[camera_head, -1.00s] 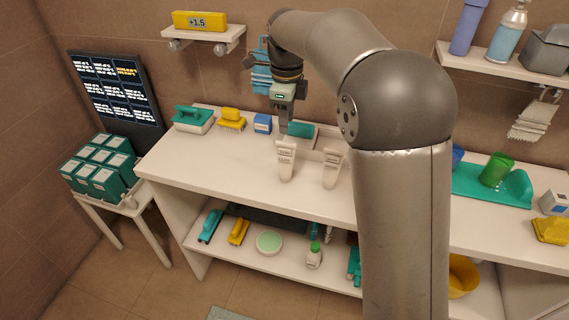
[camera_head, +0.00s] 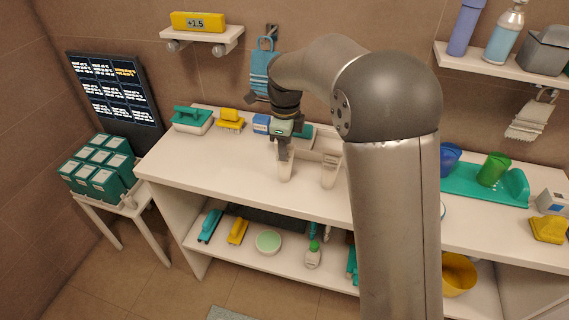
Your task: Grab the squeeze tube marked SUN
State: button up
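Two pale squeeze tubes stand upright on the white counter, the left tube (camera_head: 286,172) and the right tube (camera_head: 330,172). Their print is too small to read, so I cannot tell which is marked SUN. My gripper (camera_head: 283,154) points down at the left tube and covers its upper part. Its fingers overlap the tube in this view, but I cannot tell whether they touch it or are closed on it. The right tube stands apart from my gripper, close to my arm in the picture.
Behind the tubes are a blue box (camera_head: 261,123), a yellow brush (camera_head: 230,119) and a teal-handled brush (camera_head: 192,119). The white counter (camera_head: 215,165) is clear to the left and in front. My arm hides part of the counter to the right.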

grip_shut()
jog(key=shift+r, duration=0.15)
